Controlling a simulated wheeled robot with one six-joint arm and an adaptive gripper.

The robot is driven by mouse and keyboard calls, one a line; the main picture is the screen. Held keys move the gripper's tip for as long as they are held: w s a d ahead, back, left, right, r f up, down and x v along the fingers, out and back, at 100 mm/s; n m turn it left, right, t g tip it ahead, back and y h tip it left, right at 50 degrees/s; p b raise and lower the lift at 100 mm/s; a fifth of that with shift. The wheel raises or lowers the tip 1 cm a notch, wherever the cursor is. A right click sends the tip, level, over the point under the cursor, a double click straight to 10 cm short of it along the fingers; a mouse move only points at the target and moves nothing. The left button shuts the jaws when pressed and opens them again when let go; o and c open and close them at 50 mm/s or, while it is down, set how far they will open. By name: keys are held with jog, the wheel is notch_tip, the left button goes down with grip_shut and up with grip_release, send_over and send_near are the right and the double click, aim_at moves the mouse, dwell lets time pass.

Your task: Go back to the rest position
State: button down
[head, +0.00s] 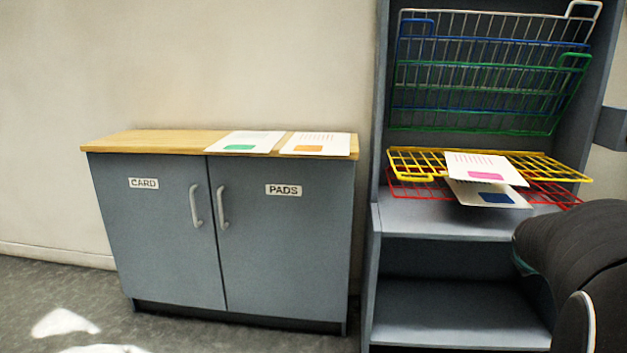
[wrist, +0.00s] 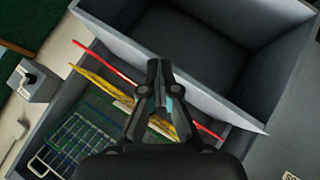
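My gripper (wrist: 159,68) shows in the wrist view with its two dark fingers drawn together at the tips. It is shut, and nothing shows between the fingers. Behind it in that view are the grey shelf unit (wrist: 199,25) and its coloured wire racks. The gripper is outside the head view. A dark rounded part of my arm fills the lower right corner there.
The shelf unit (head: 460,228) holds a yellow rack (head: 560,170) and a red rack (head: 408,188) with two sheets on them. Green, blue and white racks tilt up above. Two sheets lie on the cabinet's wooden top (head: 150,142). Grey floor (head: 40,285) is open at left.

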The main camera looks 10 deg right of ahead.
jog(key=s+a+y+p, duration=0.1)
jog(key=s+a+y, duration=0.1)
jog(key=s+a, duration=0.4)
jog(key=s+a+g+y+p, duration=0.1)
jog(key=s+a, duration=0.5)
jog(key=a, duration=1.1)
jog(key=s+a+y+p, duration=0.2)
jog(key=s+a+y, duration=0.2)
jog(key=a, duration=0.8)
jog(key=s, duration=0.2)
jog(key=shift+s+a+r+m, duration=0.15)
jog(key=shift+s+a+m, duration=0.1)
jog(key=shift+s+m, duration=0.05)
jog(key=c, duration=1.8)
grip_release()
jog(key=shift+a+r, duration=0.2)
jog(key=shift+a, duration=0.05)
jog(key=o, duration=0.5)
jog(key=shift+a, duration=0.15)
